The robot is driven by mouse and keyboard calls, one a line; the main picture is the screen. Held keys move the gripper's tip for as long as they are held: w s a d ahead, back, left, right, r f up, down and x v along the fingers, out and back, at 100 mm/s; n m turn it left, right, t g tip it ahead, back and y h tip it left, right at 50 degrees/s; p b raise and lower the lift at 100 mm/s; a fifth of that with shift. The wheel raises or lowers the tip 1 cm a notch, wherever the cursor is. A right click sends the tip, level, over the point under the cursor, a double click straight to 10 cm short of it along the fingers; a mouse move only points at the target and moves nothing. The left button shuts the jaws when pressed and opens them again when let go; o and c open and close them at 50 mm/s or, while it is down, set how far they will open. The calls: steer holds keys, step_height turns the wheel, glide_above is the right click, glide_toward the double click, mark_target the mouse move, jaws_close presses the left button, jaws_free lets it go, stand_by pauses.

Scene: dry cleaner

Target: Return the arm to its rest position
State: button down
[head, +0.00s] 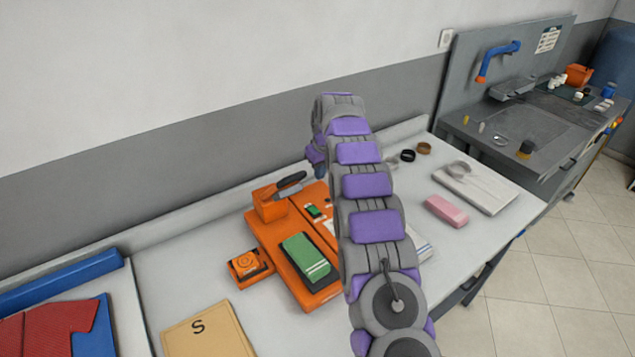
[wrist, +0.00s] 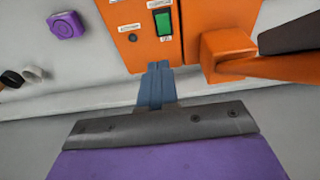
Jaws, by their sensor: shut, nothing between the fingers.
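My arm, with purple and grey segments, reaches out over the table and bends down at its far end. My gripper (wrist: 157,72) is shut and empty in the wrist view, its blue-grey fingers together. In the head view only part of it shows, beside the orange machine's far end. The orange machine (head: 282,236) lies on the table left of my arm. In the wrist view the machine (wrist: 145,48) shows just beyond the fingertips, with a green switch (wrist: 162,22). I cannot tell whether the fingers touch it.
The white table (head: 185,283) holds a green block (head: 306,257), a small orange box (head: 249,265), an envelope (head: 207,334) and a pink block (head: 447,210). Folded red cloth (head: 45,335) lies at left. A grey sink counter (head: 520,130) stands behind right. Tiled floor (head: 565,250) is clear.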

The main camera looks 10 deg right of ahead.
steer(key=shift+s+r, duration=0.15)
steer(key=shift+r, duration=0.75)
steer(key=s+a+r+m+g, duration=0.1)
steer(key=s+r, duration=0.5)
steer(key=s, duration=0.6)
steer(key=s+a+r+m+g, duration=0.1)
steer(key=s+r, duration=0.4)
steer(key=s, duration=0.8)
steer(key=s+f+m+g, duration=0.1)
steer(key=s+f, duration=0.1)
steer(key=s, duration=1.5)
steer(key=s+f+m, duration=0.1)
steer(key=s+f, duration=0.2)
steer(key=s, duration=1.4)
steer(key=shift+a+g+h+b, duration=0.2)
steer(key=shift+g+h+b, duration=0.1)
steer(key=shift+g+h, duration=0.1)
